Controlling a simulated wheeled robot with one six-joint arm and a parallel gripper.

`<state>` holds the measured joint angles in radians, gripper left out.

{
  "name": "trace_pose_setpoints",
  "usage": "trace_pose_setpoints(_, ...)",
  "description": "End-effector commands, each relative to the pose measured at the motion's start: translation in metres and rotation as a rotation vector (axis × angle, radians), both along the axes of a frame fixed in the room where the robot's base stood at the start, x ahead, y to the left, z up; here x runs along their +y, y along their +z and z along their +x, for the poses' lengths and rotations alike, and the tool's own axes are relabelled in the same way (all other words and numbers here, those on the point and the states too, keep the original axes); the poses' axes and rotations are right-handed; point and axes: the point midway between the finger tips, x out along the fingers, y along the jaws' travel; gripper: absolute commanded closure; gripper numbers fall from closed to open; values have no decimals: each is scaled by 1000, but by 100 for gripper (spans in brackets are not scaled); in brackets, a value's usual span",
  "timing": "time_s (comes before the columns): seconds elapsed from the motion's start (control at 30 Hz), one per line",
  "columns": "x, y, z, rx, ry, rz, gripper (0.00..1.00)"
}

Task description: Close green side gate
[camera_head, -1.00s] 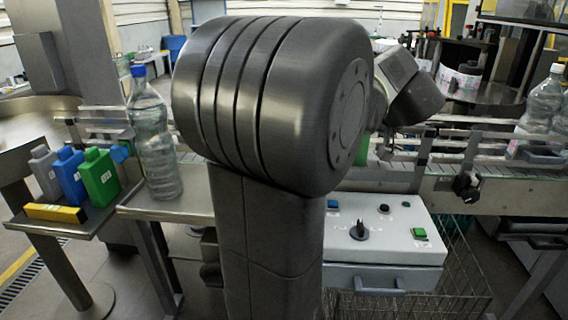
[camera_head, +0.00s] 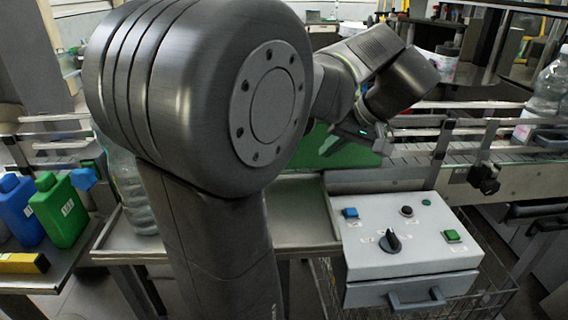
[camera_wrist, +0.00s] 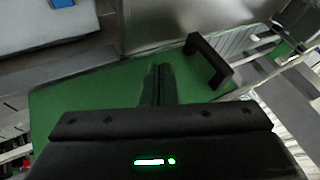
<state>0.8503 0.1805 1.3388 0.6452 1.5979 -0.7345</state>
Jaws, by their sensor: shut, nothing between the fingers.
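The green side gate (camera_head: 335,150) shows in the head view behind my arm, beside the conveyor rails; my arm hides part of it. In the wrist view the green gate panel (camera_wrist: 85,100) fills much of the middle, with a black handle (camera_wrist: 207,60) near its upper right corner. My gripper (camera_wrist: 158,70) is shut and empty, its fingertips over the green panel to the left of the handle. I cannot tell whether the fingers touch the panel. In the head view the gripper end is in front of the gate, partly hidden by my wrist.
A control box (camera_head: 400,245) with buttons and a knob stands at the front right of the gate. The conveyor (camera_head: 500,165) runs to the right, with a clear bottle (camera_head: 547,85) on it. Green (camera_head: 63,212) and blue (camera_head: 20,210) bottles stand on a shelf at left.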

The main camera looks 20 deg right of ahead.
Motion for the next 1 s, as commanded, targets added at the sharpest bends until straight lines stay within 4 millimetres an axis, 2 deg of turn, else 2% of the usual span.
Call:
trace_pose_setpoints(0.37,32,-64,38,3,4,2,100)
trace_pose_setpoints(0.5,53,-63,42,0,5,-1,100)
trace_pose_setpoints(0.63,65,-64,45,0,3,-1,100)
trace_pose_setpoints(1.0,71,-65,46,-1,0,-1,100)
